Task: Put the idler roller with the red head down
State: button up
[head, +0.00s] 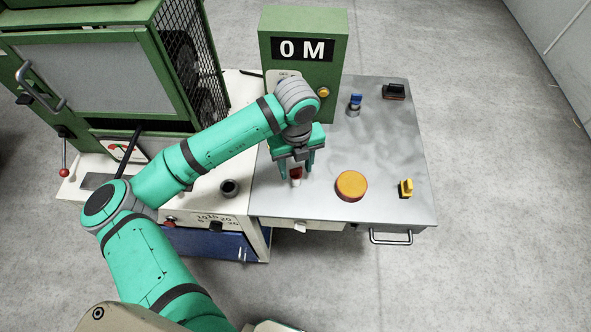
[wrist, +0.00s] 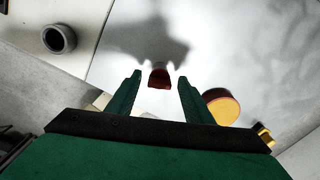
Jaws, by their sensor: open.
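The idler roller with the red head (head: 296,173) stands on the grey metal tabletop (head: 390,150), near its left part. My gripper (head: 297,168) is open above the tabletop around the roller's position. In the wrist view a gap shows between each finger of my gripper (wrist: 158,75) and the red head. The roller's lower part is mostly hidden, so its exact contact with the table is hard to see.
An orange round disc (head: 351,185) lies right of my gripper. A green box with a display (head: 303,49) stands behind. The table's middle is clear.

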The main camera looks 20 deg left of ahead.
notch_tip(320, 180, up, 10)
jog(key=w+d+r+n+t+h, duration=0.1)
jog(key=w+d+n+t+h, duration=0.35)
jog(key=d, duration=0.65)
jog(key=w+d+r+n+t+h, duration=0.25)
jog(key=d+n+t, duration=0.2)
jog(key=d, duration=0.55)
jog(key=w+d+n+t+h, duration=0.4)
jog(key=d+n, duration=0.1)
jog(key=d, duration=0.6)
jog(key=s+a+f+n+t+y, duration=0.2)
jog(key=s+a+f+n+y, duration=0.25)
jog(key=s+f+n, duration=0.3)
jog(key=s+a+f+n+t+y, duration=0.1)
jog(key=s+a+f+n+y, duration=0.2)
jog(key=s+f+n+y, duration=0.35)
jog(key=s+a+f, duration=0.1)
jog(key=s+a, duration=0.4)
jog(key=s, duration=0.7)
jog(key=s+a+f, duration=0.2)
jog(key=s+a, duration=0.2)
jog(key=s, duration=0.9)
jog(key=shift+s+a+f+g, duration=0.2)
jog(key=shift+a+g, duration=0.1)
jog(key=shift+a, duration=0.1)
